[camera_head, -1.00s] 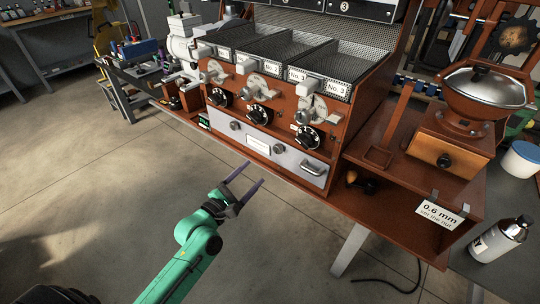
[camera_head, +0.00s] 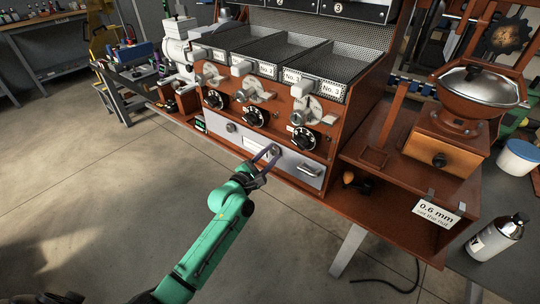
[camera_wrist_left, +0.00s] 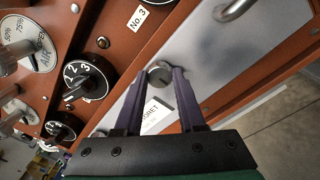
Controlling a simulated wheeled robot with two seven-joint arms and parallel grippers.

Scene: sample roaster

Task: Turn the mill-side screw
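The silver panel (camera_head: 224,139) under the roaster's dials has a round screw at each end of its paper label. The mill-side screw (camera_wrist_left: 159,75) is the right one, nearer the mill, and shows in the left wrist view as a grey slotted knob. My left gripper (camera_head: 273,151) is at this screw, with its two purple fingers on either side of its head and apparently touching it; it also shows in the left wrist view (camera_wrist_left: 160,80). In the head view the fingers mostly hide the screw. The left-hand screw (camera_head: 231,127) is clear. My right gripper is not in view.
A bar handle (camera_head: 309,171) stands out from the panel just right of my gripper. Black dials (camera_head: 304,139) sit above. The mill (camera_head: 450,135) and a 0.6 mm sign (camera_head: 438,213) are to the right. Open floor (camera_head: 90,215) lies to the left.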

